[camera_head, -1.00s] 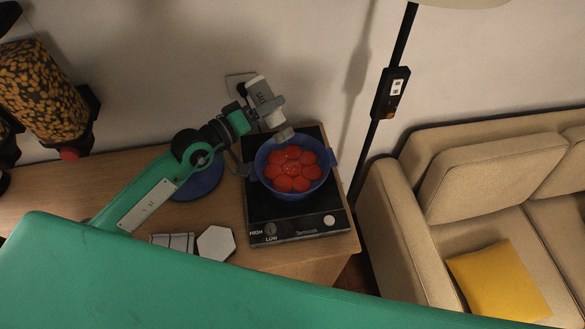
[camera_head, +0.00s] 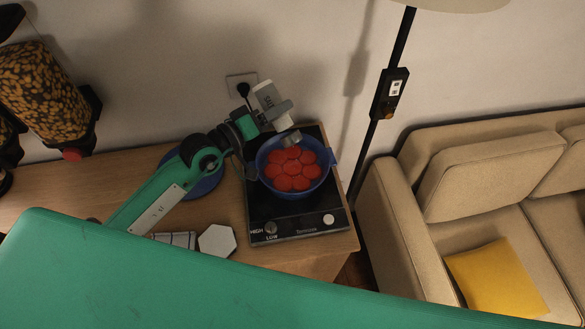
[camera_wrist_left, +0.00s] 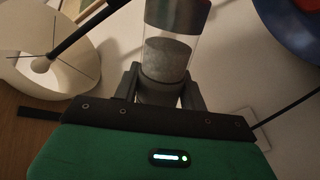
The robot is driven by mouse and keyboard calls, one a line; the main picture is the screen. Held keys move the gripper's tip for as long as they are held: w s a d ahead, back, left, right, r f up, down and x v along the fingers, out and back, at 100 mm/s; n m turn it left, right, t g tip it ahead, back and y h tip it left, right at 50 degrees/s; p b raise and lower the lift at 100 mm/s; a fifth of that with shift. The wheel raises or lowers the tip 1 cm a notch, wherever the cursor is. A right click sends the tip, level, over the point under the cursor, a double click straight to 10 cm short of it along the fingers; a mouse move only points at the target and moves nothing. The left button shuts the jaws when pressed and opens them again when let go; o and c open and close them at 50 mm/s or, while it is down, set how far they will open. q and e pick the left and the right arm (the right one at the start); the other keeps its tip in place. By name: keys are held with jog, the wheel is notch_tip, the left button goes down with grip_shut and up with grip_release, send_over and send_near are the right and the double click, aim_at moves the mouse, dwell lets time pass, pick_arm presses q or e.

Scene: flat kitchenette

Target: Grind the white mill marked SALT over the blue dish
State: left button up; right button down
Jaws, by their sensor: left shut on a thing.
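The white mill marked SALT (camera_head: 267,96) is in my left gripper (camera_head: 273,114), tilted, with its top toward the wall. Its grey lower end is over the back rim of the blue dish (camera_head: 262,176). In the left wrist view the mill shows a clear body with grey contents (camera_wrist_left: 167,60), between the two fingers of my left gripper (camera_wrist_left: 162,88). The dish holds several red round pieces (camera_head: 292,168). A blue and red edge shows at the top right of the wrist view. My right gripper is out of view.
The dish stands on a black hot plate (camera_head: 298,224) with HIGH and LOW marks. A white hexagonal tile (camera_head: 216,241) lies left of it. A blue round thing (camera_head: 209,184) is partly behind my left arm. A lamp pole (camera_head: 366,140) and sofa (camera_head: 387,210) are at right.

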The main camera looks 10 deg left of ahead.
pick_arm(q)
jog(key=shift+w+a, duration=0.1)
jog(key=shift+w, duration=0.15)
jog(key=shift+w+a+b, duration=0.25)
jog(key=shift+w+b, duration=0.4)
jog(key=shift+b, duration=0.1)
